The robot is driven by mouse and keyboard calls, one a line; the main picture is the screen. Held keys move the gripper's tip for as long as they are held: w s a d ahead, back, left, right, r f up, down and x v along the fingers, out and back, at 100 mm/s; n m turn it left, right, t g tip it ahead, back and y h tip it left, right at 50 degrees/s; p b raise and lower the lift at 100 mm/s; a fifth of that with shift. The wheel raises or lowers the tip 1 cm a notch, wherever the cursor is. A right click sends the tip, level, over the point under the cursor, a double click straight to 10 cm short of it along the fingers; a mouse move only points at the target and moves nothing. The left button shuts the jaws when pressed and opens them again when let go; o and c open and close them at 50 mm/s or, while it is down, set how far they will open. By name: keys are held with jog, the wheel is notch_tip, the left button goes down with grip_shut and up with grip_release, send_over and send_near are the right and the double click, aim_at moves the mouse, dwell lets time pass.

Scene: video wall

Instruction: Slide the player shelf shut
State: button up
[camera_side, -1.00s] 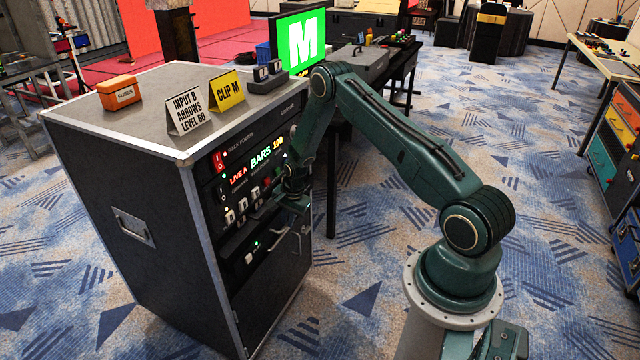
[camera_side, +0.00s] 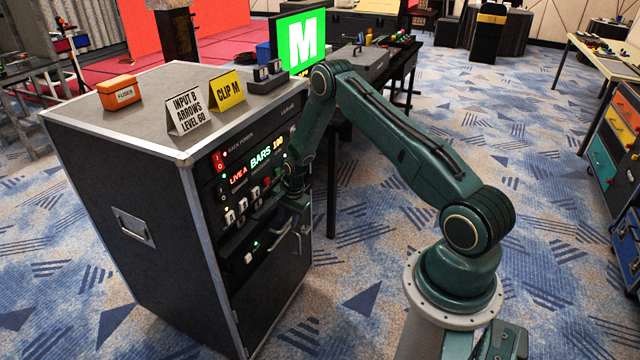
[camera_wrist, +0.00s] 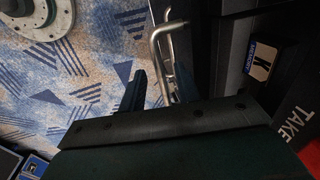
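The player shelf (camera_side: 268,252) is a dark unit with a small green light in the front of the rack case, below the row of white switches. Metal bar handles (camera_side: 304,229) show at its right end. My gripper (camera_side: 297,203) is at the shelf's right part, just above the handles; its fingertips are hard to make out there. In the wrist view, the two dark fingers (camera_wrist: 160,88) stand apart, with a bent metal handle (camera_wrist: 156,48) reaching between them. A gap shows between the left finger and the bar. How far the shelf stands out is hard to tell.
The rack case (camera_side: 130,190) carries an orange fuse box (camera_side: 119,93), a white card (camera_side: 187,111) and a yellow card (camera_side: 227,91). A monitor (camera_side: 300,42) shows a white M on green. Lit switches and a BARS display sit above the shelf. Open carpet lies right of the case.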

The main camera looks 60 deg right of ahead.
notch_tip(320, 180, up, 13)
jog(key=s, duration=0.2)
jog(key=shift+s, duration=0.25)
dwell(0.3)
jog(key=c, duration=0.6)
jog(key=shift+s+d+f, duration=0.1)
jog(key=shift+s+f, duration=0.1)
jog(key=shift+f, duration=0.1)
grip_shut()
jog(key=s+d+f+t, duration=0.5)
jog(key=s+t, duration=0.2)
jog(key=shift+s+d, duration=0.15)
jog(key=shift+d, duration=0.1)
